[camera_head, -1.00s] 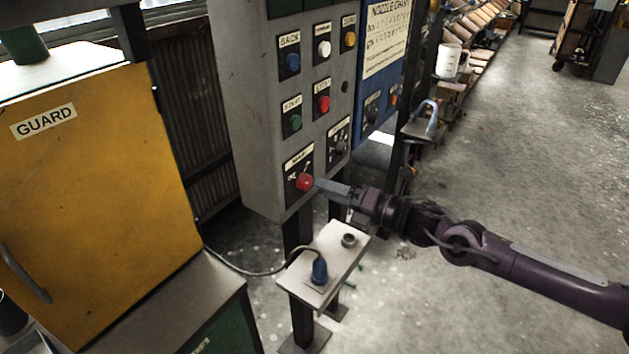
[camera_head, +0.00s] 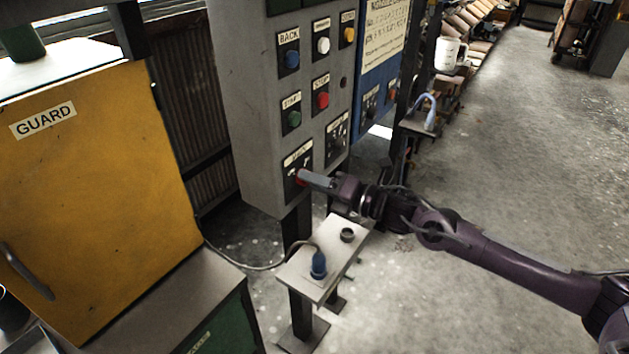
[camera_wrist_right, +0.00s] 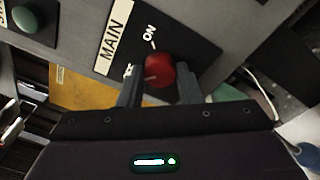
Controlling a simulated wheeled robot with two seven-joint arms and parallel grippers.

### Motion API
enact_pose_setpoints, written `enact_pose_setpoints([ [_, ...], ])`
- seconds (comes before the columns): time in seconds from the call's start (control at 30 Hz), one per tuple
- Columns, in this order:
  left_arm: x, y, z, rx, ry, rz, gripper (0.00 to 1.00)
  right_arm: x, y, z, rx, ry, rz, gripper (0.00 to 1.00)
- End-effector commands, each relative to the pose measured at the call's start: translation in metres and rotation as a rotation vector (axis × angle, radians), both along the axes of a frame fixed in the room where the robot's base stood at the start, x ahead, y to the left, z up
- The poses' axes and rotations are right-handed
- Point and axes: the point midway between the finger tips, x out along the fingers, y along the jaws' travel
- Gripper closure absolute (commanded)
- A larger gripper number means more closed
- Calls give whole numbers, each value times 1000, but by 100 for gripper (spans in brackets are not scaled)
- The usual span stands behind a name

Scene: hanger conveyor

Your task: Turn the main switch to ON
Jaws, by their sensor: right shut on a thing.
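The main switch is a red round knob (camera_wrist_right: 159,69) on a black plate labelled MAIN with an ON mark in the right wrist view. It sits low on the grey control panel (camera_head: 236,110). In the head view the knob (camera_head: 300,177) is mostly hidden behind my fingers. My right gripper (camera_head: 305,178) is at the knob. In the wrist view its two fingers (camera_wrist_right: 160,85) stand on either side of the knob, shut on it. A pale mark on the knob points toward the lower left, away from ON. My left gripper is not in view.
A small shelf (camera_head: 338,262) with a blue plug stands below the panel. A yellow GUARD door (camera_head: 90,200) is at the left. Push buttons, including a green one (camera_head: 294,118), sit above the switch. The floor to the right is open.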

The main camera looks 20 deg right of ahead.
Motion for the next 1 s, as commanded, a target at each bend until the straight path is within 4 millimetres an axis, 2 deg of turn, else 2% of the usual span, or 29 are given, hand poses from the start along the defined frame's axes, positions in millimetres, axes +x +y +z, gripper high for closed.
enact_pose_setpoints([
  [0.27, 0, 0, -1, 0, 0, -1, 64, 0, 0, -1, 30, 25, 0, 91],
  [0.47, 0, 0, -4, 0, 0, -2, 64, 0, 0, -2, 116, 91, 0, 91],
  [1.0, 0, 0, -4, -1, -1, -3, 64, -1, 1, -2, 508, 397, 0, 91],
])
